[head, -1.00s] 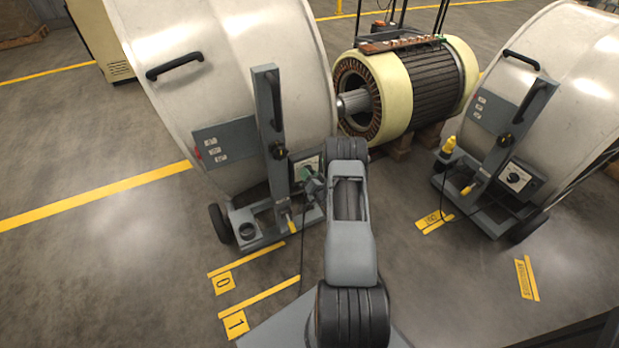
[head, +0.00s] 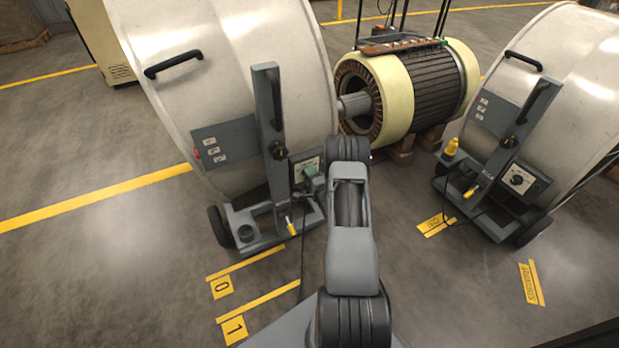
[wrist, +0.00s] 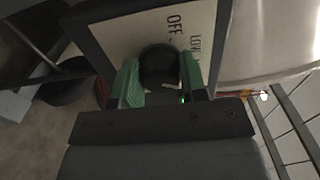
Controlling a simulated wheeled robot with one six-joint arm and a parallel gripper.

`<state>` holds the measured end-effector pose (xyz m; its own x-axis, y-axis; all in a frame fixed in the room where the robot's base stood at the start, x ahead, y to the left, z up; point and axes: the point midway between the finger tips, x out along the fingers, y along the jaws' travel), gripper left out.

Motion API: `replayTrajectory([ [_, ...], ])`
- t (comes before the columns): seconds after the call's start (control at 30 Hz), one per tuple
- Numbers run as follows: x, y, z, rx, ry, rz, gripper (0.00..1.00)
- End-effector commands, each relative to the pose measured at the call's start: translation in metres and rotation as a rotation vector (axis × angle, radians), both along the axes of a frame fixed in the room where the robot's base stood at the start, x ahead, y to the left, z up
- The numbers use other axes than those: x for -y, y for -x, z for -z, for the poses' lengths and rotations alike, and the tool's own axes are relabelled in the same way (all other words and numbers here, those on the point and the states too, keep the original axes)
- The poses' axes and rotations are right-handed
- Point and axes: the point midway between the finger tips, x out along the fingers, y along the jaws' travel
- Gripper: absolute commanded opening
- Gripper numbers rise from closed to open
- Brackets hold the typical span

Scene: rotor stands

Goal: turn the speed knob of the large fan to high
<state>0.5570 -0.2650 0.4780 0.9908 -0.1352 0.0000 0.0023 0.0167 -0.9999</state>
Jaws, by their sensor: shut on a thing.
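The large fan (head: 235,70) is the pale drum on a grey wheeled stand left of centre in the head view. Its control box (head: 298,172) is low on the stand and partly hidden by my arm. In the wrist view the pale dial plate (wrist: 128,28) carries the words OFF and LOW beside the black speed knob (wrist: 158,66). My gripper (wrist: 160,80) has its green fingers on either side of the knob, shut on it. I cannot make out where the knob points. The gripper also shows small in the head view (head: 310,172).
A second drum fan (head: 560,85) with its own dial (head: 517,180) stands at the right. A motor with cream end rings (head: 400,105) stands behind, between the fans. A black cable (head: 302,245) hangs to the floor. Open floor lies at the left.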

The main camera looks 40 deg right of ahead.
Motion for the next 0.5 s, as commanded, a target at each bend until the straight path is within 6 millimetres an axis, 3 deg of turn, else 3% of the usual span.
replayTrajectory([
  [0.5,0.0001,-0.0001,-0.0014,0.057,-0.42,-0.001,0.16],
])
